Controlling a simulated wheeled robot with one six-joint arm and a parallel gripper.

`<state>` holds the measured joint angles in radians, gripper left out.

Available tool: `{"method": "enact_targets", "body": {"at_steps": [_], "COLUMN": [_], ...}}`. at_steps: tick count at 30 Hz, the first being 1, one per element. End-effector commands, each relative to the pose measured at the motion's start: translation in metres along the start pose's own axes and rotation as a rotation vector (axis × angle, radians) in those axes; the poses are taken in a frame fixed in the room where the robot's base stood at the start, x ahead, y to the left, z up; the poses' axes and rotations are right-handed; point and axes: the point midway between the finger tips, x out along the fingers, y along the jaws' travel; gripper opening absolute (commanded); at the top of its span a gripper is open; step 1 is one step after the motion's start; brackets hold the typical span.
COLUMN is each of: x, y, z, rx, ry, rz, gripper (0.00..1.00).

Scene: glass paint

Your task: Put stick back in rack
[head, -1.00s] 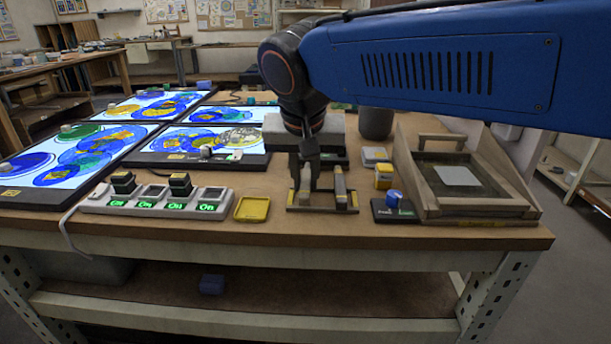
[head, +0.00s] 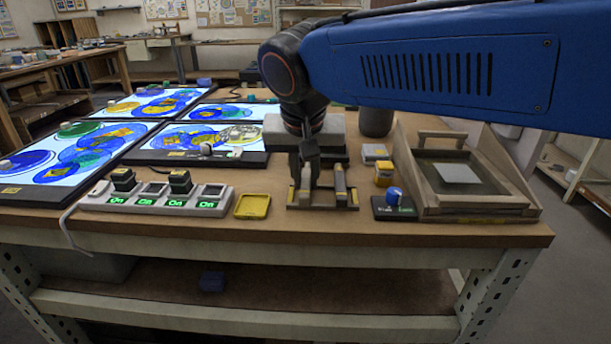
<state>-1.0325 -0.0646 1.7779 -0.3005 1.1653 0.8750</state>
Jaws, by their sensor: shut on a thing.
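The rack (head: 325,206) is a small low stand with yellow-tipped ends near the front edge of the table. A pale stick with a yellow end (head: 341,186) lies in its right part. My gripper (head: 305,184) points down over the left part of the rack, with its fingertips at rack height. It is shut on a stick, which is mostly hidden by the fingers. I cannot tell whether the held stick touches the rack.
A yellow tray (head: 252,206) and a strip of lit switches (head: 155,199) are to the left. A blue-knobbed box (head: 394,204), a yellow block (head: 384,174) and a wooden framed tray (head: 480,211) are close on the right. Lit panels (head: 245,158) lie behind.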

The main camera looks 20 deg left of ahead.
Motion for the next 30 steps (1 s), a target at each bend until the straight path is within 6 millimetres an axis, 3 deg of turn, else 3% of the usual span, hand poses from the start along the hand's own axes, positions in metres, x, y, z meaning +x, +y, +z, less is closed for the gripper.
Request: {"method": "enact_targets", "body": {"at_steps": [10,11,13,14,23,30], "x": [0.003,0.003,0.003,0.003,0.002,-0.024], "y": [0.000,0.000,0.000,0.000,0.000,-0.001], "z": [0.001,0.001,0.001,0.001,0.001,0.001], "rx": [0.000,0.000,0.000,0.000,0.000,-0.001], "ry": [0.000,0.000,0.000,0.000,0.000,0.002], "rz": [0.000,0.000,0.000,0.000,0.000,-0.002], "gripper": [0.00,0.19,0.36,0.38,0.38,0.38]}}
